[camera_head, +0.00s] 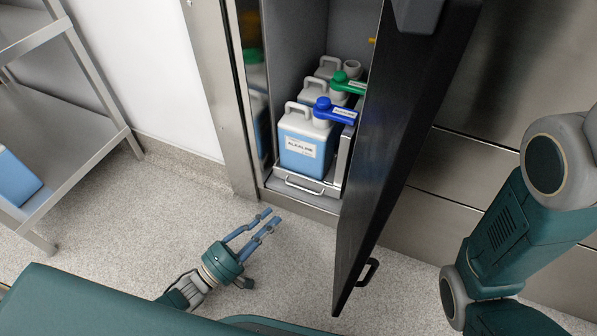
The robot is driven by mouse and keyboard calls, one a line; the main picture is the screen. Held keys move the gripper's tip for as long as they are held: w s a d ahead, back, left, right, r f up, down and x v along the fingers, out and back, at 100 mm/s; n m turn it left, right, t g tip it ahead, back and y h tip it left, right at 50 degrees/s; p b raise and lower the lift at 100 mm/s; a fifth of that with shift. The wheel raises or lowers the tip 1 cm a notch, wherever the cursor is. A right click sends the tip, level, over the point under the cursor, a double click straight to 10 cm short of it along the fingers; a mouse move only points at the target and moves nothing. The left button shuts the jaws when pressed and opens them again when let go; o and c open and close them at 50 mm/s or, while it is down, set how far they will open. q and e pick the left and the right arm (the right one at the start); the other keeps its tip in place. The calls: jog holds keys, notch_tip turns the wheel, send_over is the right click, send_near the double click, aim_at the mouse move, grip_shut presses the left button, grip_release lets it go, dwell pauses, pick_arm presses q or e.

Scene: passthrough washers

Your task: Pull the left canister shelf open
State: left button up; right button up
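The canister shelf (330,189) is a low metal tray at the bottom of an open cabinet, with a thin bar handle (303,187) on its front edge. It appears pushed in. On it stands a pale blue canister (302,151) labelled "ALKALINE" with a blue cap, and behind it are a green-capped canister (338,99) and another at the back, partly hidden. My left gripper (272,217) is in front of the cabinet, below and left of the handle and apart from it. Its blue fingers are spread with nothing between them. My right gripper is out of view.
A dark cabinet door (405,130) with a black handle (369,272) stands open just right of the shelf. A metal rack (75,165) holding a blue container (17,178) is at left. The speckled floor before the cabinet is clear. My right arm is at right.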

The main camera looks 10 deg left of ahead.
pick_arm(q)
jog(key=b, duration=0.4)
send_near(309, 182)
jog(key=f+x, duration=0.1)
jog(key=x, duration=0.4)
jog(key=shift+w+d+r+b, duration=0.25)
jog(key=shift+w+r+b, duration=0.1)
jog(key=shift+r, duration=0.15)
grip_shut()
